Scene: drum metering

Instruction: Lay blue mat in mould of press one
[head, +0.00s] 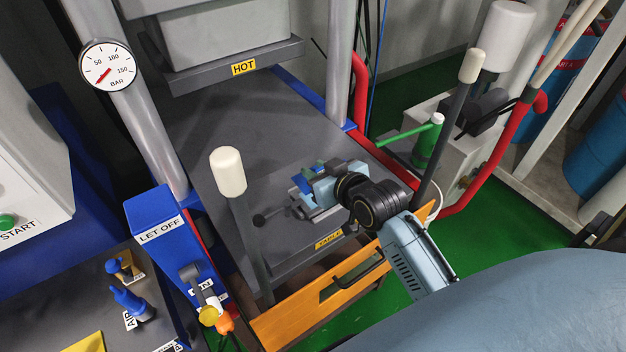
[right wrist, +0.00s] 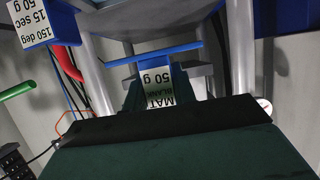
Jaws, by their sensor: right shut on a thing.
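My right gripper (head: 310,188) comes in from the lower right over the grey press table (head: 225,130). It is shut on the blue mat (head: 301,184), a small blue piece at its fingertips. In the right wrist view the mat shows as a thin blue bar (right wrist: 155,54), with a white label reading mat blank, 50 g (right wrist: 158,92) between the fingers. My left gripper is not in view.
The upper press block marked HOT (head: 243,68) hangs over the table's back. Steel columns (head: 130,110) flank it. A white-topped post (head: 228,172) stands left of the gripper, another (head: 472,66) right. An orange drawer front (head: 300,318) runs along the front. A blue LET OFF box (head: 160,235) stands left.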

